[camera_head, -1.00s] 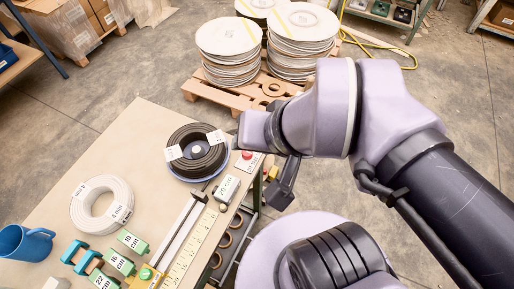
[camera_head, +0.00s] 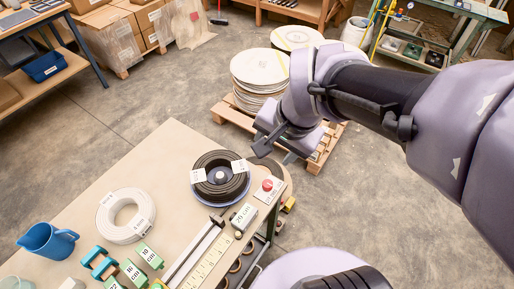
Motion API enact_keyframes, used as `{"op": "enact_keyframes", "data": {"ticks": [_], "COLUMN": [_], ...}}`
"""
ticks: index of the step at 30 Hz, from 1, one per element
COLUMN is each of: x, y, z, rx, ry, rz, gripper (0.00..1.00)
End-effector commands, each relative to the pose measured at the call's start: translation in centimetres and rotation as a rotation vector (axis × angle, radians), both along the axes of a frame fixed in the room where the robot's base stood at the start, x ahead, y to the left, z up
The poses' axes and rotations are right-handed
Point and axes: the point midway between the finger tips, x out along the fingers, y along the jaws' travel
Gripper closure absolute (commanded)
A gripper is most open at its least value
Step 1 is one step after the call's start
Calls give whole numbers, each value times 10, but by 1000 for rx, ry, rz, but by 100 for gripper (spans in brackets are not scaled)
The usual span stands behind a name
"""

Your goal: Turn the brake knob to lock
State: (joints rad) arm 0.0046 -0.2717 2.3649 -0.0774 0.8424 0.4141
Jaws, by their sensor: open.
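No part that I can clearly tell as the brake knob shows. A dark coil (camera_head: 207,187) with white tags lies on a blue-rimmed turntable at the table's right end, with a pale round hub (camera_head: 220,177) at its centre. A red button (camera_head: 267,185) sits on a small white plate to its right. A small yellow part (camera_head: 288,204) shows just off the table's right edge. My gripper (camera_head: 277,153) is open and empty, above and to the right of the coil, apart from it. Its dark fingers point down.
Behind stands a pallet (camera_head: 233,115) of white discs. Floor right of the table is clear.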

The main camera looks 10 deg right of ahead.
Motion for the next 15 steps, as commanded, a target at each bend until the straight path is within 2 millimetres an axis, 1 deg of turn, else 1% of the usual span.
{"op": "enact_keyframes", "data": {"ticks": [1,2,3,5,6,9,12,15], "x": [23,36,52,70,78,90,94,94], "y": [-4,-7,-10,-14,-16,-20,-22,-22], "z": [-5,-15,-31,-58,-76,-114,-136,-151], "rx": [6,8,11,9,7,1,-4,-5], "ry": [80,118,164,224,257,314,341,348], "rz": [-78,-133,-205,-302,-359,-463,-515,-529], "gripper": [45,45,45,45,45,45,45,45]}}
